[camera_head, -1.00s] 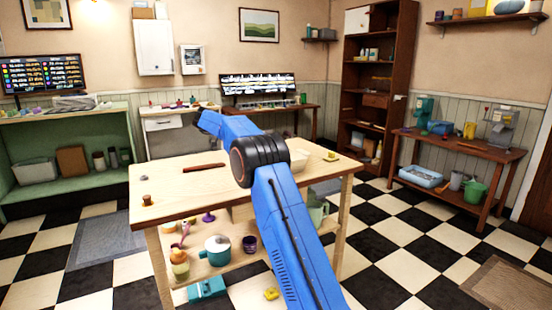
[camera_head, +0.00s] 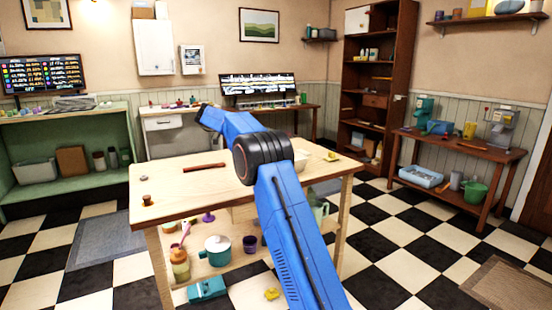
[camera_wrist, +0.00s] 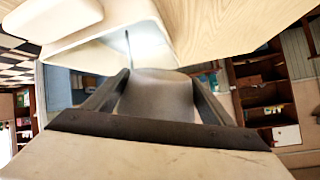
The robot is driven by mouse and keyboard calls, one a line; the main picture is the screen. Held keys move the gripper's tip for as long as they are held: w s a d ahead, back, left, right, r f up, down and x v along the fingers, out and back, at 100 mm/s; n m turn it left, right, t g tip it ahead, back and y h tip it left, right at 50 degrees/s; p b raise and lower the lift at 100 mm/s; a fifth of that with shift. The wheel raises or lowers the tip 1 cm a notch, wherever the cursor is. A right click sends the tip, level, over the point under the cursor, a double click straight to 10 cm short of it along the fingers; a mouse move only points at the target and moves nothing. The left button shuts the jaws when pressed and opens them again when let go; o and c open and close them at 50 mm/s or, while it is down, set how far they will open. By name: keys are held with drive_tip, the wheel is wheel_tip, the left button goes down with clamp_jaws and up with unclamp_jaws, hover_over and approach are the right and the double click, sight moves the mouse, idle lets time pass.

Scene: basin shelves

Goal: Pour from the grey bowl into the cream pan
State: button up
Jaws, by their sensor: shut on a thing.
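In the wrist view my gripper (camera_wrist: 158,98) is shut on the grey bowl (camera_wrist: 158,88), whose grey side shows between the two dark fingers. The bowl appears strongly tilted beside the cream pan (camera_wrist: 80,52). The pan's pale, bright inside opens just past the bowl, and a rounded cream part lies at upper left. A thin dark line shows against the pan's inside near the bowl's edge; I cannot tell whether it is a stream. In the head view my blue arm hides the bowl and gripper, and a pale piece beside the arm, perhaps the pan (camera_head: 301,162), shows.
The wooden table (camera_head: 170,178) holds a dark red bar (camera_head: 204,168), a small brown item (camera_head: 147,200) and a yellow item (camera_head: 332,156). The table's left part is mostly clear.

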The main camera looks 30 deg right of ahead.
drive_tip(key=shift+s+d+r+m+t+y, duration=0.4)
drive_tip(key=shift+s+d+r+y, duration=0.1)
drive_tip(key=shift+s, duration=0.1)
idle(3.1)
drive_tip(key=shift+s+d+r+m+t+y, duration=0.15)
drive_tip(key=shift+s+r+m+t+y, duration=0.15)
drive_tip(key=shift+r+t+y, duration=0.25)
idle(1.8)
drive_tip(key=shift+w+a+f+n+g+h, duration=0.2)
drive_tip(key=shift+w+f+g+h, duration=0.05)
drive_tip(key=shift+f+g+h, duration=0.15)
drive_tip(key=shift+w+a+f+n+g+h, duration=0.2)
drive_tip(key=shift+f+g+h, duration=0.05)
drive_tip(key=shift+f, duration=0.15)
drive_tip(key=shift+w+a+f, duration=0.1)
drive_tip(key=shift+w+f, duration=0.1)
drive_tip(key=shift+w, duration=0.15)
drive_tip(key=shift+s+r, duration=0.2)
drive_tip(key=shift+w+a+f+n+g+h, duration=0.6)
drive_tip(key=shift+w+f+g+h, duration=0.1)
drive_tip(key=shift+w+f+h, duration=0.15)
drive_tip(key=shift+w+a+r+n+g+h, duration=0.15)
drive_tip(key=shift+w+a+n+g+h, duration=0.45)
drive_tip(key=shift+h, duration=0.45)
drive_tip(key=shift+w+a+f+n+g+h, duration=0.3)
drive_tip(key=shift+w+f+h, duration=0.1)
drive_tip(key=shift+w+h, duration=0.1)
